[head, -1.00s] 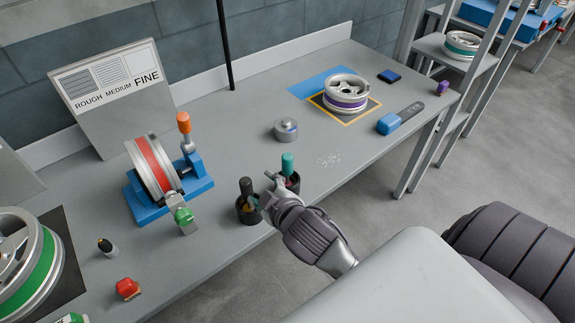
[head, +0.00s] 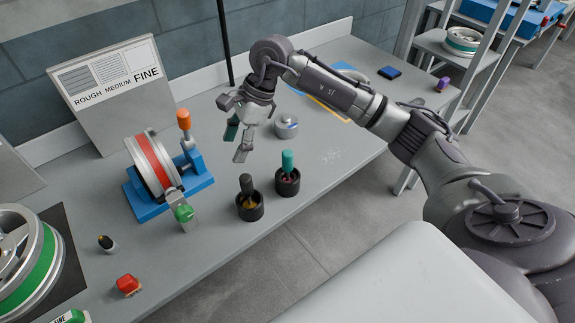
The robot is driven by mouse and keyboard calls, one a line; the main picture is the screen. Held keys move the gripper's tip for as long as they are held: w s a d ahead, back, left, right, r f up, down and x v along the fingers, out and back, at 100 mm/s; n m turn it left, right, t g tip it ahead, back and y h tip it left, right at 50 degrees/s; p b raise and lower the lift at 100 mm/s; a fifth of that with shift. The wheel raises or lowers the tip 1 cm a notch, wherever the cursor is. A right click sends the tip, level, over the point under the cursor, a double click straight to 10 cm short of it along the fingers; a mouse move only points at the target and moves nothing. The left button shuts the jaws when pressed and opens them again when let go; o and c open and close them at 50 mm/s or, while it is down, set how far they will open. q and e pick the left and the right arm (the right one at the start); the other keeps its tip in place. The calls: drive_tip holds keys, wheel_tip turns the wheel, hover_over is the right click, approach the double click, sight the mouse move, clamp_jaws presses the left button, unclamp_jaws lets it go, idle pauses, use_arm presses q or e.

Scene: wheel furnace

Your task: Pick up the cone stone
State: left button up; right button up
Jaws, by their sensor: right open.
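A small dark piece with a yellow mark (head: 106,244) stands on the workbench (head: 225,205) at the lower left; it may be the cone stone, but it is too small to be sure. My right gripper (head: 237,142) is open and empty, pointing down above the middle of the bench. It is well to the right of and farther back than the dark piece. My left gripper is not in view.
Two black cups, one with a dark-handled tool (head: 247,187) and one with a teal-handled tool (head: 287,163), stand near the front edge. A red-rimmed wheel (head: 153,165) sits in a blue stand. A red block (head: 128,286) and a green-rimmed wheel (head: 35,270) are lower left.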

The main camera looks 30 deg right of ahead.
sight(288, 152)
drive_tip(key=d+r+g+h, duration=0.15)
drive_tip(key=d+h, duration=0.35)
drive_tip(key=d, duration=0.8)
drive_tip(key=shift+m+t, duration=0.25)
drive_tip(key=shift+m, duration=0.05)
drive_tip(key=f+p, duration=0.2)
drive_tip(key=f, duration=0.4)
drive_tip(key=shift+s+f, duration=0.2)
drive_tip(key=shift+f, duration=0.3)
drive_tip(key=f+p, duration=0.1)
drive_tip(key=f, duration=0.2)
drive_tip(key=f+p, duration=0.1)
drive_tip(key=shift+s+a+f+p, duration=0.1)
drive_tip(key=shift+s+f+p, duration=0.25)
drive_tip(key=shift+f, duration=0.4)
clamp_jaws()
